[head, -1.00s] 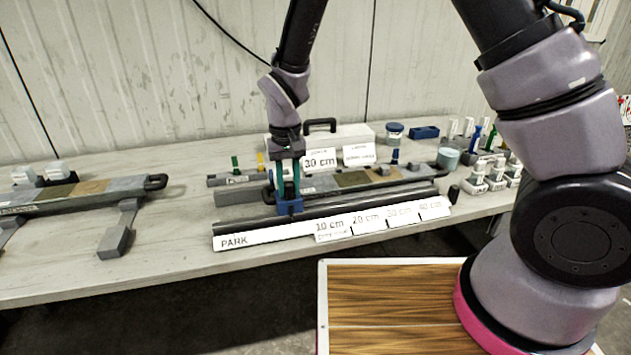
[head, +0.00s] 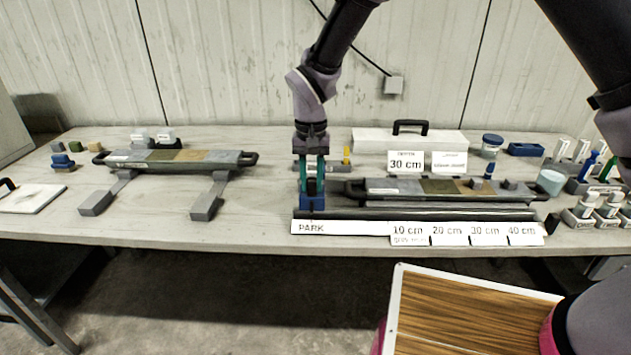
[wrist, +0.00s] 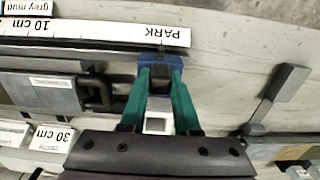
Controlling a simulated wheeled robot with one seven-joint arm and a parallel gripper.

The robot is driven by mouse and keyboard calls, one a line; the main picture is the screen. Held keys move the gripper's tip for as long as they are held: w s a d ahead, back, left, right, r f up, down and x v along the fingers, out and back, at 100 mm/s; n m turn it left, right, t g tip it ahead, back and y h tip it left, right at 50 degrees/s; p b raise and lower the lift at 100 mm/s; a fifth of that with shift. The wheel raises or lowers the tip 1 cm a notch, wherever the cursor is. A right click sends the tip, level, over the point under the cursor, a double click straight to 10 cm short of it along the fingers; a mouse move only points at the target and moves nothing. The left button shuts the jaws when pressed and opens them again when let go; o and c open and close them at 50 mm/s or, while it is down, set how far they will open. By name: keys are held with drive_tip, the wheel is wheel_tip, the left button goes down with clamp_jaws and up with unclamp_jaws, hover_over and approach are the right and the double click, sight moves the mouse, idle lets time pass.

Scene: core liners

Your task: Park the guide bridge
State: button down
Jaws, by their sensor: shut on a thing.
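The guide bridge, a small blue block (head: 312,203), sits at the left end of the dark rail (head: 440,214), directly behind the word PARK on the white label strip (head: 345,228). My gripper (head: 312,186) points down with its green fingers shut on the bridge. In the wrist view the blue bridge (wrist: 174,60) is between the fingertips (wrist: 160,72), next to the PARK strip (wrist: 120,33), which appears upside down. The fingers hide part of the bridge, and its exact seating on the rail cannot be told.
A core liner in a handled tray (head: 355,190) lies behind the rail at right. Depth cards (head: 406,162) stand behind it. Another liner (head: 175,160) rests on grey supports (head: 208,200) at left. The bench between these supports and the rail is clear.

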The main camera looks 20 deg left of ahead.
drive_tip(key=shift+a+r, duration=0.1)
drive_tip(key=shift+a, duration=0.2)
drive_tip(key=c, duration=0.6)
unclamp_jaws()
drive_tip(key=shift+s+a, duration=0.1)
drive_tip(key=shift+c, duration=0.2)
wheel_tip(320, 180, up, 11)
